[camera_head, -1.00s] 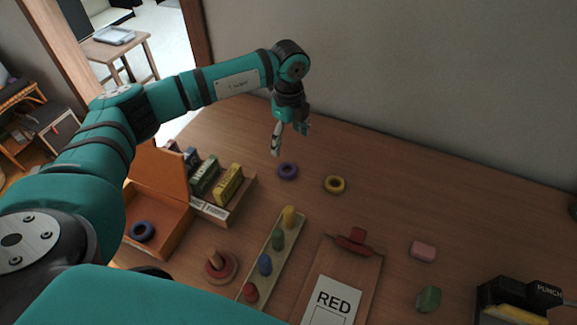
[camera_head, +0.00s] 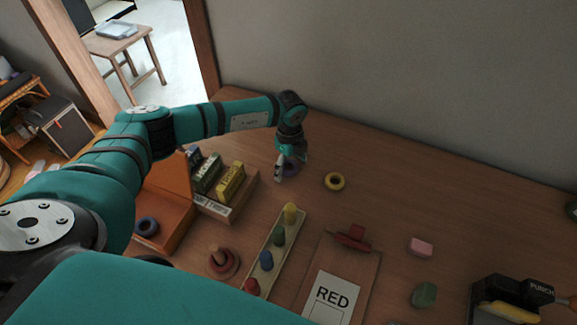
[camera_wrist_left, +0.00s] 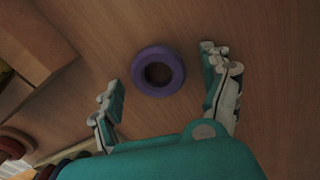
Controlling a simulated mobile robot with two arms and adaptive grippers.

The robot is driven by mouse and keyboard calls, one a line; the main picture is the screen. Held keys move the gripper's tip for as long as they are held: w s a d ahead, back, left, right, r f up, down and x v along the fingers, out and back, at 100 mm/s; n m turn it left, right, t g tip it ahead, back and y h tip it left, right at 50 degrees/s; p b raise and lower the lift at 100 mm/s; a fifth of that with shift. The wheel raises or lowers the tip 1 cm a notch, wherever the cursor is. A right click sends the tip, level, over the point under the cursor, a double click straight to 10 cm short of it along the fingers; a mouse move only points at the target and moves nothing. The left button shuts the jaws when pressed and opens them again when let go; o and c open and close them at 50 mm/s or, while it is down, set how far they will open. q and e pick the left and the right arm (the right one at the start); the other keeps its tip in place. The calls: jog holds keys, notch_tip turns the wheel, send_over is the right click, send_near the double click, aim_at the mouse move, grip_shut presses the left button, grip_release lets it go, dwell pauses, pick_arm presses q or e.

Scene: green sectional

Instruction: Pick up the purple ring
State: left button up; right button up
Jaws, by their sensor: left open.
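The purple ring (camera_head: 291,169) lies flat on the wooden table, partly hidden behind my left gripper (camera_head: 291,172) in the head view. In the left wrist view the purple ring (camera_wrist_left: 158,71) shows whole, with the wood visible through its hole. My left gripper (camera_wrist_left: 164,82) is open, with one finger on each side of the ring and a gap to both. It points down at the ring and holds nothing. How high the fingertips are above the table is hard to tell. My right gripper is not in view.
A box of small cartons (camera_head: 232,205) and an orange box with a blue ring (camera_head: 147,227) stand left. A peg board (camera_head: 264,262), a ring stack (camera_head: 223,262) and a clipboard (camera_head: 358,267) are nearer. The wall is behind.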

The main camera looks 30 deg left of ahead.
pick_arm(q)
jog(key=c, duration=1)
jog(key=shift+r, duration=0.1)
